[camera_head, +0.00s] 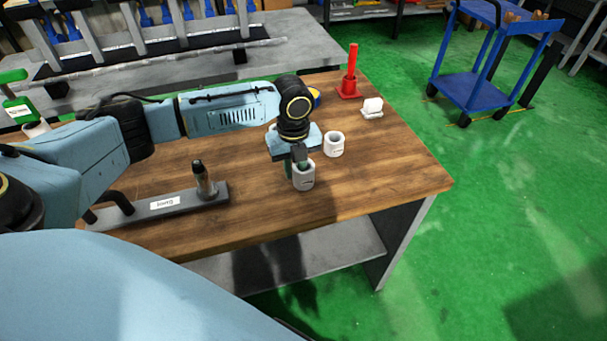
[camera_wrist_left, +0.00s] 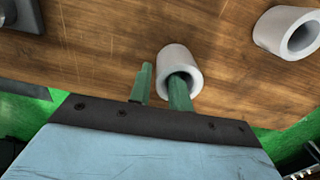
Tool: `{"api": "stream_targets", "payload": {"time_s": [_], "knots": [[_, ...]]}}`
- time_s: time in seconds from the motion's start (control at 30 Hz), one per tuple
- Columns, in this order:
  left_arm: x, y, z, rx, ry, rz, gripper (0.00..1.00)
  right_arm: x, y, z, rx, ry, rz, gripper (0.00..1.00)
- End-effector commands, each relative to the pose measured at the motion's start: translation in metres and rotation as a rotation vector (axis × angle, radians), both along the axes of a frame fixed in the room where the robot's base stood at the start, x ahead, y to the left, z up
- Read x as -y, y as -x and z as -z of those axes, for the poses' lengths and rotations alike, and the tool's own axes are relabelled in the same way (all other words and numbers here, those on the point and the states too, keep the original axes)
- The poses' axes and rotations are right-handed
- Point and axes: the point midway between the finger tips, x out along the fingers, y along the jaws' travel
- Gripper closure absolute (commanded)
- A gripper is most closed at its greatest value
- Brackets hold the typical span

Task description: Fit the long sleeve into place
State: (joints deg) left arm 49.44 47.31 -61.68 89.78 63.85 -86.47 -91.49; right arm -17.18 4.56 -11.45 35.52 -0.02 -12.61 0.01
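A light grey hollow sleeve (camera_head: 303,180) stands upright near the table's front edge; it also shows in the left wrist view (camera_wrist_left: 176,60). My left gripper (camera_head: 298,163) is right above it, pointing down. In the left wrist view, one green finger of the gripper (camera_wrist_left: 162,85) reaches into the sleeve's bore and the other is outside its wall, with a small gap showing. A second sleeve (camera_head: 334,146) stands behind it to the right. I cannot tell which is longer. A dark grey fixture (camera_head: 158,210) with an upright metal post (camera_head: 204,180) lies at the left. My right gripper is not visible.
The table's right part is clear. A blue trolley (camera_head: 485,75) stands apart on the green floor.

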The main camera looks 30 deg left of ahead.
Motion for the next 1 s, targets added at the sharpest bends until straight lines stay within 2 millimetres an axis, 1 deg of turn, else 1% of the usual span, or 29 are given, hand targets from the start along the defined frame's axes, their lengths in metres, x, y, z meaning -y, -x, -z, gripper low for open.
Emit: {"api": "stream_targets", "payload": {"time_s": [0.03, 0.1, 0.23, 0.43, 0.47, 0.5, 0.6, 1.0], "knots": [[0.000, 0.000, 0.009, -0.002, -0.001, 0.000, 0.81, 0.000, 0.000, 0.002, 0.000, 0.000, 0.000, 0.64], [0.000, 0.000, 0.018, -0.001, -0.002, 0.001, 0.81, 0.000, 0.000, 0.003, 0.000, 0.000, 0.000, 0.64], [0.000, 0.000, 0.025, 0.001, -0.001, 0.001, 0.81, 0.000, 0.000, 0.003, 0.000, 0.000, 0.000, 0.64], [0.000, 0.000, 0.025, 0.001, -0.001, 0.001, 0.81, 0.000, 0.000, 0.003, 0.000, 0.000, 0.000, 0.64], [0.000, 0.000, 0.025, 0.001, -0.001, 0.001, 0.83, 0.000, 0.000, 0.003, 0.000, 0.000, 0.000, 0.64], [0.000, 0.000, 0.025, 0.001, -0.001, 0.001, 0.88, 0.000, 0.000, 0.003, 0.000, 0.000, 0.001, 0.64], [0.000, 0.000, 0.025, 0.001, -0.001, 0.001, 1.00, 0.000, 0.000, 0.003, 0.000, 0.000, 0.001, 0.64], [0.000, -0.001, 0.022, 0.004, 0.000, 0.001, 1.00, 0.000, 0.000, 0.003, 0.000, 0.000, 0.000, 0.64]]}}
